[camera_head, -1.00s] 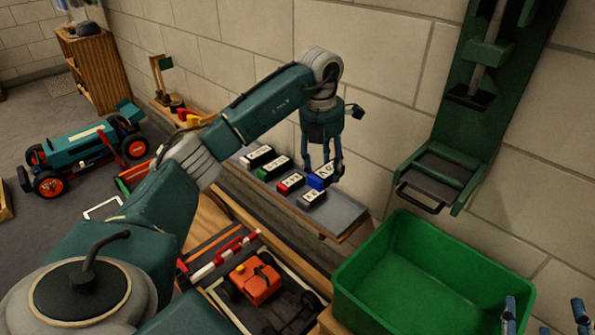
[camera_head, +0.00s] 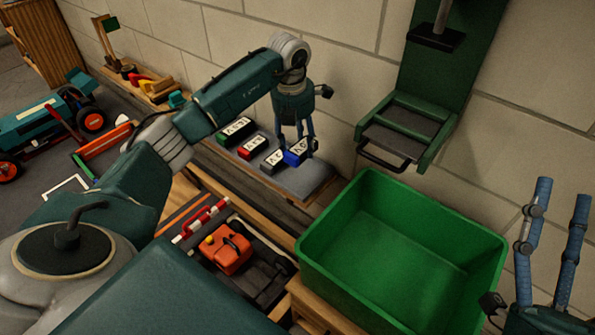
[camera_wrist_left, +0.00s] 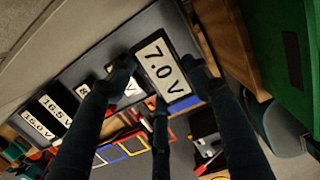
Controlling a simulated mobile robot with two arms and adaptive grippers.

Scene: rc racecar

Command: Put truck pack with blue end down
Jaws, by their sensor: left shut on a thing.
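My left gripper (camera_head: 297,153) is shut on a dark pack with a blue end (camera_head: 291,159). In the left wrist view this pack (camera_wrist_left: 163,66) has a white label reading 7.0 V, and blue shows along its lower edge. It is over or on the grey shelf (camera_head: 312,183); the fingers hide part of it and I cannot tell whether it touches. The orange truck (camera_head: 228,256) stands below the shelf, left of the green bin. My right gripper (camera_head: 560,215) is at the lower right, its fingers apart and empty.
Other packs lie on the shelf: one green-ended (camera_head: 236,131), one red-ended (camera_head: 252,147) and one grey (camera_head: 272,161). An empty green bin (camera_head: 400,262) stands to the right. A green wall frame (camera_head: 408,130) hangs above it. A teal racecar (camera_head: 45,123) is at the left.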

